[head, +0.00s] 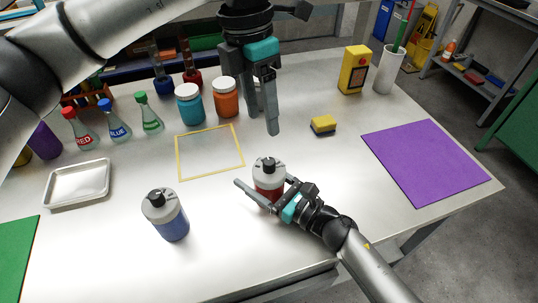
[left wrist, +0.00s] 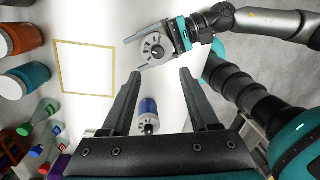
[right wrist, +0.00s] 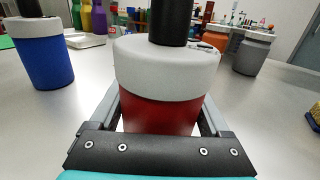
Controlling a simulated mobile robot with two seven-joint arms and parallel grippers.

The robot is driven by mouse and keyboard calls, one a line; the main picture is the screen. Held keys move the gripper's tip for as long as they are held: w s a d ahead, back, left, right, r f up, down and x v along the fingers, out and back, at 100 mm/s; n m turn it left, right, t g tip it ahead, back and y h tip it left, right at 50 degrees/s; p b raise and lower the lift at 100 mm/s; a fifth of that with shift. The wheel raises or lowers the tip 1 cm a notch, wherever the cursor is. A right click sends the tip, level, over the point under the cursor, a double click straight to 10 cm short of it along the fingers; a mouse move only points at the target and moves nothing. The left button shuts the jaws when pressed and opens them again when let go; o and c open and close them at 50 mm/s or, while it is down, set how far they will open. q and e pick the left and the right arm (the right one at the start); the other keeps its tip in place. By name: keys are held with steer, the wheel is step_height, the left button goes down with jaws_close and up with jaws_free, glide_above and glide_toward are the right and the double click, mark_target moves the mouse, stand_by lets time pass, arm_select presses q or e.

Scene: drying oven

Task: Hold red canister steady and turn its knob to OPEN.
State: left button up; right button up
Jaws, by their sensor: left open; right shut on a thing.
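The red canister (head: 268,187) stands upright on the table, with a white lid and a dark knob (head: 268,164) on top. My right gripper (head: 264,196) is shut around its red body from the front right; the right wrist view shows the red canister (right wrist: 160,105) between the fingers. My left gripper (head: 266,115) is open and empty, pointing down above the table behind the canister. In the left wrist view the canister's lid (left wrist: 156,49) and knob lie beyond the open fingertips (left wrist: 162,73). The knob's setting is too small to read.
A blue canister (head: 166,215) stands to the left of the red one. Behind are a yellow square outline (head: 210,177), blue and orange jars (head: 189,104), flasks and a sponge (head: 323,125). A purple mat (head: 425,162) lies right; a metal tray (head: 78,203) lies left.

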mark_target(269, 161)
arm_select(q)
steer(key=f+n, duration=0.2)
steer(key=f, duration=0.1)
steer(key=f+n, duration=0.1)
steer(key=f, duration=0.3)
steer(key=d+f+n+y, duration=0.1)
steer(key=f+n, duration=0.1)
steer(key=f, duration=0.2)
steer(key=shift+s+d+n+t, duration=0.1)
steer(key=shift+s+n+t, duration=0.1)
steer(key=shift+n+t, duration=0.1)
jaws_close()
stand_by(0.6)
